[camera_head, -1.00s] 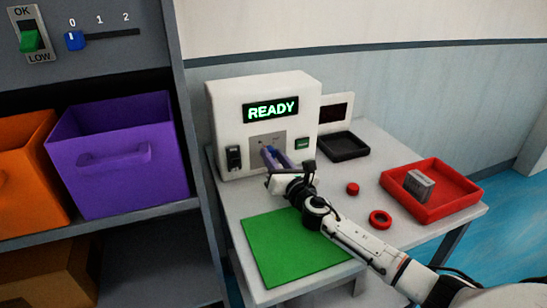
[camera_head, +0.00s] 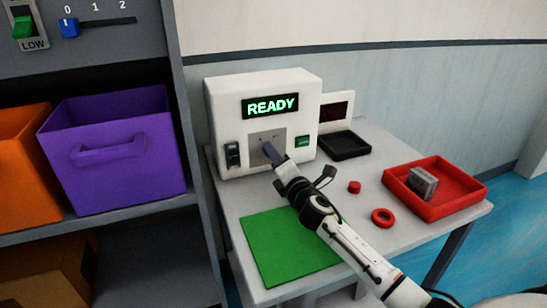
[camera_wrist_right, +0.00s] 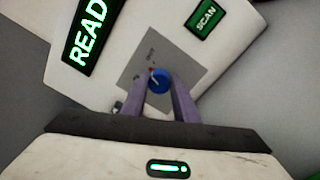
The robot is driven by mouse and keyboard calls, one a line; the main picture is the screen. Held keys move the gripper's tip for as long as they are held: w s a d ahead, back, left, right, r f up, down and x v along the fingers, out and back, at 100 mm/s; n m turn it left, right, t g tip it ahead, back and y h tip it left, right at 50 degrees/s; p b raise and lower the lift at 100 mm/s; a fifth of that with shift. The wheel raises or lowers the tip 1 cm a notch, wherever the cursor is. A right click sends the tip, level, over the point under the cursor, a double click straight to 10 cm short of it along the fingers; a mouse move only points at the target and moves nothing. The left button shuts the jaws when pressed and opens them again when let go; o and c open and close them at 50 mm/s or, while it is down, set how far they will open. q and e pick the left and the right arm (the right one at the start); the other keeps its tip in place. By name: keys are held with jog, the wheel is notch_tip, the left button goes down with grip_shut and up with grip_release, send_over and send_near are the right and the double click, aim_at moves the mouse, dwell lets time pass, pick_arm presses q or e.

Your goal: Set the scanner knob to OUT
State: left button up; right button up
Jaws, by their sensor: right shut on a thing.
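The white scanner (camera_head: 228,110) stands at the back left of the table, with its display (camera_head: 270,106) reading READY. Its blue knob (camera_wrist_right: 160,80) sits on a grey square plate (camera_wrist_right: 141,57). My right gripper (camera_wrist_right: 163,87) is shut on the blue knob, with one purple finger on each side of it. In the head view my right gripper (camera_head: 271,152) reaches the scanner's front and hides the knob. A red mark shows by the knob's edge in the wrist view; the small labels on the plate are too blurred to read surely. My left gripper is not in view.
A green SCAN button (camera_wrist_right: 206,18) and a black switch (camera_head: 233,154) flank the plate. A green mat (camera_head: 288,247), a red disc (camera_head: 354,187), a red ring (camera_head: 382,217), a black tray (camera_head: 344,146) and a red tray (camera_head: 447,207) holding a grey block (camera_head: 422,183) are on the table.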

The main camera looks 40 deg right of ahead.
jog(key=m, duration=0.4)
jog(key=shift+m, duration=0.3)
dwell(0.3)
jog(key=shift+f, duration=0.1)
jog(key=o, duration=1.1)
jog(key=shift+c, duration=0.2)
jog(key=v, duration=1)
jog(key=shift+s+a, duration=0.1)
jog(key=shift+s, duration=0.05)
